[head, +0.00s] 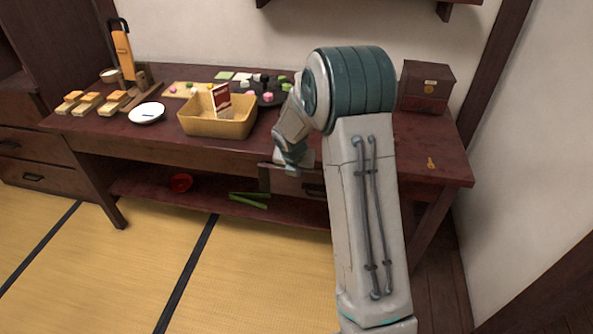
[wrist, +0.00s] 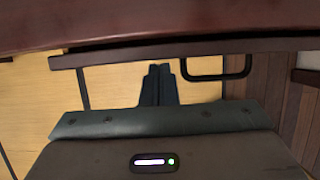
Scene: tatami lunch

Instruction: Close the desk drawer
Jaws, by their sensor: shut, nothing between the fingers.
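The desk (head: 150,150) is a dark red-brown wooden table against the wall. Its drawer (head: 288,184) hangs below the top, right of the middle, and my arm hides much of it. In the wrist view the drawer's front (wrist: 120,58) is a thin dark strip beneath the desk edge, with a narrow dark gap between them. A black loop handle (wrist: 217,78) is on the front. My gripper (wrist: 160,70) is shut and empty, its fingertips close to the drawer front, left of the handle. I cannot tell whether they touch it.
On the desk are a tan basket (head: 217,125), a white plate (head: 146,113), an orange-and-black upright object (head: 122,52), a dark tray of small items (head: 268,98) and a dark box (head: 425,86). Tatami floor in front is clear.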

